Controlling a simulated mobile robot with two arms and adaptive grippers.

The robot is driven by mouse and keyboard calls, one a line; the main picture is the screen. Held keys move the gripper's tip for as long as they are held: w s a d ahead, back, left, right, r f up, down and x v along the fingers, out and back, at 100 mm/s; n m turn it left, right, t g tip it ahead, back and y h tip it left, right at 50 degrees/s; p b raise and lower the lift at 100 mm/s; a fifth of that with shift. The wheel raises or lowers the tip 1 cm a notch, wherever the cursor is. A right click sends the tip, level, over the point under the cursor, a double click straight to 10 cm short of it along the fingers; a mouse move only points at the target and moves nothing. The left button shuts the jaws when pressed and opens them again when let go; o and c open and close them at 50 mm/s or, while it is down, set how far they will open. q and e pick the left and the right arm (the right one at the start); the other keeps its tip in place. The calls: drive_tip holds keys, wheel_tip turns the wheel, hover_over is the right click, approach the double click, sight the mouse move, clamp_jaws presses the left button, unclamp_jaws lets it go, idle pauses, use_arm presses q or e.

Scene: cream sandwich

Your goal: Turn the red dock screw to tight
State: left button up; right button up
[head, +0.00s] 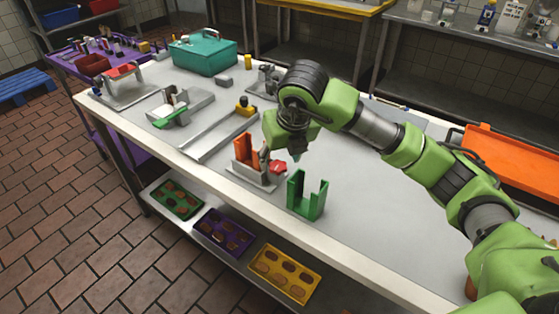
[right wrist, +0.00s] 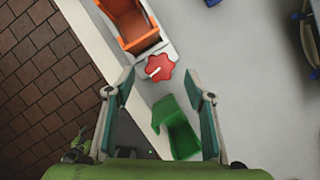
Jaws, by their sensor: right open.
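The red dock screw (head: 278,167) is a lobed knob on the right side of a small grey dock that holds an orange upright part (head: 246,150). In the right wrist view the red screw (right wrist: 160,66) shows from above, with a pale line across its top. My right gripper (right wrist: 163,84) is open. Its two fingers point toward the screw, which lies between and just beyond the tips without visible contact. In the head view my right gripper (head: 294,152) hangs above the dock. My left gripper is not in view.
A green upright holder (head: 307,195) stands just right of the dock near the table's front edge. Grey fixtures (head: 182,105) and a teal box (head: 203,52) are at the left. An orange tray (head: 515,150) lies at the right. The middle right of the table is clear.

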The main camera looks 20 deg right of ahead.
drive_tip(key=v, duration=0.9)
drive_tip(key=shift+s+r, duration=0.15)
drive_tip(key=shift+r, duration=0.15)
